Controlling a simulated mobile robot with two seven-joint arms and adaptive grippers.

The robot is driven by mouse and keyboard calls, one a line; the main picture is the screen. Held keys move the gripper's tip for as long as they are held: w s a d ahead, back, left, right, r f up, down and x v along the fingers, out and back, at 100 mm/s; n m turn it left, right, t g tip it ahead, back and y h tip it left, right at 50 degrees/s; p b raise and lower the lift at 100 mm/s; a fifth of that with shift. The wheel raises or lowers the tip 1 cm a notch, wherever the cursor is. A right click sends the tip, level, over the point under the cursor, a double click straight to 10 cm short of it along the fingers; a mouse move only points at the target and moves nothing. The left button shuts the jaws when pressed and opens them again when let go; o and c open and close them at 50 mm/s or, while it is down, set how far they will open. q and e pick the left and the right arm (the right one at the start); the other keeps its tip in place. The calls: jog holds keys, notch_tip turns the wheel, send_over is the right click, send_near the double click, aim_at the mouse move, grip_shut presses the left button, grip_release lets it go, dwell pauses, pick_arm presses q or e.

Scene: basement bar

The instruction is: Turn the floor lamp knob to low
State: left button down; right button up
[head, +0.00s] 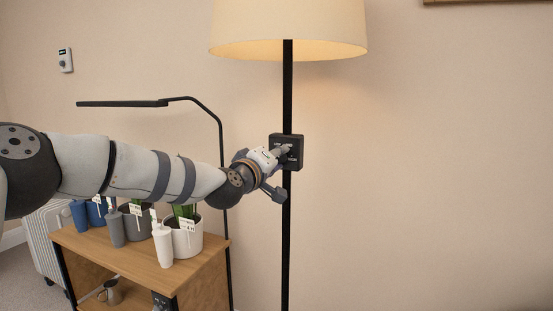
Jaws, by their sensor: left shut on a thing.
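The floor lamp has a cream shade (290,30), glowing warm on its underside, and a black pole (286,240). A black control box (298,148) sits on the pole below the shade. My left gripper (284,151) reaches in from the left and is shut at the front of the box. The thing between its fingers looks like the knob, which is mostly hidden by the gripper. The knob's setting cannot be read. My right gripper is not in view.
A thin black desk-style lamp (122,103) rises behind the arm. A white radiator (42,238) is at left. The right side is open wall.

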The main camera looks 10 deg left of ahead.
pick_arm(q)
jog(key=shift+n, duration=0.3)
dwell(0.4)
jog(key=c, duration=1.2)
grip_release()
jog(key=shift+c, duration=0.2)
jog(key=s+a, duration=0.2)
jog(key=s, duration=1)
jog(key=shift+w+a, duration=0.1)
